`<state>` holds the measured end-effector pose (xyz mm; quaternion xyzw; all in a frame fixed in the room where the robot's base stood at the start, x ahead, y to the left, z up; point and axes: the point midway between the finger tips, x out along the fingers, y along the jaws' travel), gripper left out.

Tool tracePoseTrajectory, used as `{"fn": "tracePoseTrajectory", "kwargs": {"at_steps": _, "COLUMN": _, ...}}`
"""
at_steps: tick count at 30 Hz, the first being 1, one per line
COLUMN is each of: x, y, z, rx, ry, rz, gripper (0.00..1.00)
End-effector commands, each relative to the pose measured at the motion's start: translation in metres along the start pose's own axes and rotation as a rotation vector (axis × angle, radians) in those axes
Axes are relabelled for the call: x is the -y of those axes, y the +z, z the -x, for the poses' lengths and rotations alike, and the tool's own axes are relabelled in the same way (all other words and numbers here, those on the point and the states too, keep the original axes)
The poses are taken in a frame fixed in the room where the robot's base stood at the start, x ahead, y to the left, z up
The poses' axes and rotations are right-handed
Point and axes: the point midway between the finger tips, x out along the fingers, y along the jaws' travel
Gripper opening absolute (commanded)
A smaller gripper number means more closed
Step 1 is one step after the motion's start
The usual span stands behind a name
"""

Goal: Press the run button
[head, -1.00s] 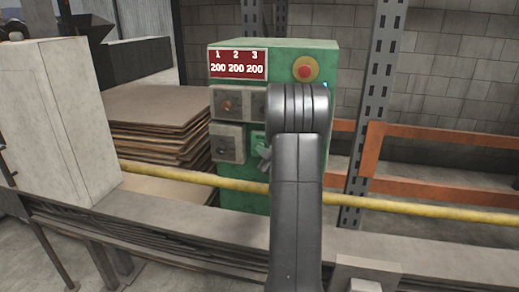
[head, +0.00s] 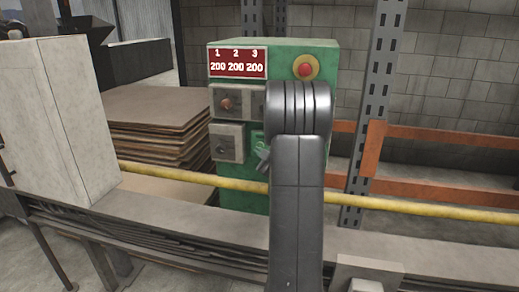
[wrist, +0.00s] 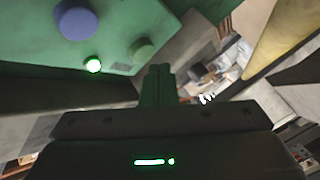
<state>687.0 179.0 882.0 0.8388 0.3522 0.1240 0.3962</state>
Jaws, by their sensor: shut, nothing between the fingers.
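The green control cabinet (head: 300,55) stands beyond the yellow rail in the head view. My arm covers part of its front. In the wrist view its panel (wrist: 120,25) carries a blue round button (wrist: 76,20), a small lit green light or button (wrist: 93,65) and a green round button (wrist: 142,50). No label is readable, so I cannot tell which is the run button. My gripper (wrist: 158,72) is shut and empty, its tips just below and right of the green round button; contact cannot be told. In the head view the gripper (head: 262,160) shows beside my arm, near the cabinet.
The cabinet also has a red display (head: 238,64) and a red stop button (head: 305,70) on a yellow disc. The yellow rail (head: 200,182) crosses in front. A pale box (head: 60,120) stands at left, stacked boards (head: 155,125) behind it, orange rails (head: 430,135) at right.

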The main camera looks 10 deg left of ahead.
Motion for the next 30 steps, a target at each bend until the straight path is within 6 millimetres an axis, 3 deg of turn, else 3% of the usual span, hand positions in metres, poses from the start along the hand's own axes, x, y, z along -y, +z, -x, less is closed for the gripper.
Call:
{"fn": "tracePoseTrajectory", "kwargs": {"at_steps": 15, "x": 0.026, "y": -0.024, "z": 0.034, "rx": -0.001, "ry": 0.000, "rz": 0.001, "gripper": 0.00}}
{"fn": "tracePoseTrajectory", "kwargs": {"at_steps": 30, "x": 0.026, "y": -0.025, "z": 0.035, "rx": 0.000, "ry": -0.001, "rz": 0.000, "gripper": 0.00}}
